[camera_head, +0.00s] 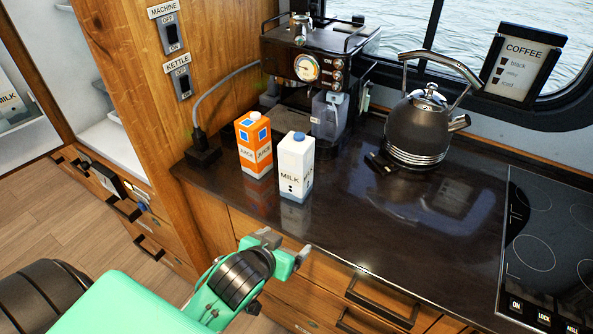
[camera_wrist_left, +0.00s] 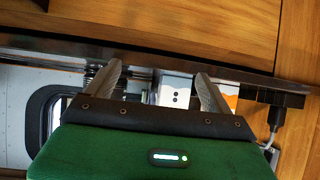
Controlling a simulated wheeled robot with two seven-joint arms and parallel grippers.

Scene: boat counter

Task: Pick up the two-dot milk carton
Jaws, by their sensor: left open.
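The milk carton (camera_head: 296,168), white with a blue cap and the word MILK, stands upright near the front edge of the dark counter. In the left wrist view its white face with two dark dots (camera_wrist_left: 176,91) shows between my fingers, farther off. My left gripper (camera_head: 287,247) is open and empty, in front of the counter edge, apart from the carton and nearer to me. Its two fingers (camera_wrist_left: 160,78) also show in the left wrist view. My right gripper is not in view.
An orange juice carton (camera_head: 254,145) stands close to the left of the milk. A coffee machine (camera_head: 305,70) is behind them, a kettle (camera_head: 417,128) to the right, and a cooktop (camera_head: 545,240) farther right. The counter's front middle is clear.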

